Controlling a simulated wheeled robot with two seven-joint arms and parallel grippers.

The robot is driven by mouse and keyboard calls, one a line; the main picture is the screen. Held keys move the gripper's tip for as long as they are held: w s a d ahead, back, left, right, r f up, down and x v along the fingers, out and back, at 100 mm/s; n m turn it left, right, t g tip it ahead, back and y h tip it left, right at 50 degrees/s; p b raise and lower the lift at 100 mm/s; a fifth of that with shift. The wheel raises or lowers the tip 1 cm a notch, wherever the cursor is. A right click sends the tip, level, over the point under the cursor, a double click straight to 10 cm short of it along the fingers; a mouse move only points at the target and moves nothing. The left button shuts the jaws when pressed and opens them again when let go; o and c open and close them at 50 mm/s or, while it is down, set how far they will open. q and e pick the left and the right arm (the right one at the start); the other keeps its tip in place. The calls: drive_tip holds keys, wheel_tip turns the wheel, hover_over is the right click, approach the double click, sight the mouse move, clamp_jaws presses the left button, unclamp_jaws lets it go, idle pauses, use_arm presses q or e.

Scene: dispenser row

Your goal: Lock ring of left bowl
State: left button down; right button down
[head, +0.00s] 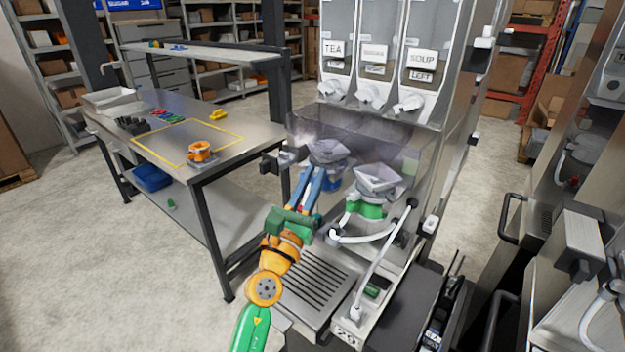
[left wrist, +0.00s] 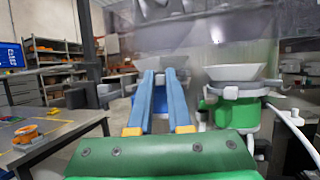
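The left bowl (head: 327,150) is a grey funnel at the front of the dispenser, with a blue part (head: 332,184) below it, likely its ring. My left gripper (head: 318,174) has long blue fingers pointing at the area just under this bowl. In the left wrist view the fingers (left wrist: 160,76) stand apart, with a visible gap between them. The fingers partly hide the ring, and I cannot tell whether they touch it. The right bowl (head: 377,180) is a pale funnel on a green ring (head: 364,209). My right gripper is not in view.
A clear hood (head: 400,138) hangs close above the bowls. White hoses (head: 380,265) run beside the right bowl. A drip grate (head: 313,287) lies below my gripper. A steel table (head: 170,140) at left holds an orange part (head: 201,151). Another machine stands at right.

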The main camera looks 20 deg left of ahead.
use_arm(q)
drive_tip(key=shift+a+f+m+h+b, duration=0.25)
drive_tip(key=shift+m+h+b, duration=0.15)
drive_tip(key=shift+h+b, duration=0.2)
drive_tip(key=a+m+g+h+b, duration=0.1)
drive_tip(key=m+h+b, duration=0.1)
drive_tip(key=h+b, duration=0.1)
drive_tip(key=w+a+m+g+h+b, duration=0.1)
drive_tip(key=g+h+b, duration=0.1)
drive_tip(key=h+b, duration=0.2)
drive_tip(key=a+m+g+h+b, duration=0.1)
drive_tip(key=m+h+b, duration=0.1)
drive_tip(key=b, duration=0.5)
drive_tip(key=shift+w+a+f+m+g+h, duration=0.15)
drive_tip(key=shift+w+a+m+g+h, duration=0.15)
drive_tip(key=shift+h, duration=0.4)
drive_tip(key=shift+w+a+r+m+g+h+b, duration=0.15)
drive_tip(key=shift+r+m+g+h+b, duration=0.15)
drive_tip(key=shift+b, duration=0.2)
drive_tip(key=shift+a+r+m+g+h+b, duration=0.1)
drive_tip(key=shift+m+g+h+b, duration=0.1)
drive_tip(key=shift+g+h+b, duration=0.25)
drive_tip(key=c, duration=0.8)
unclamp_jaws()
drive_tip(key=shift+w, duration=0.1)
drive_tip(key=shift+c, duration=0.2)
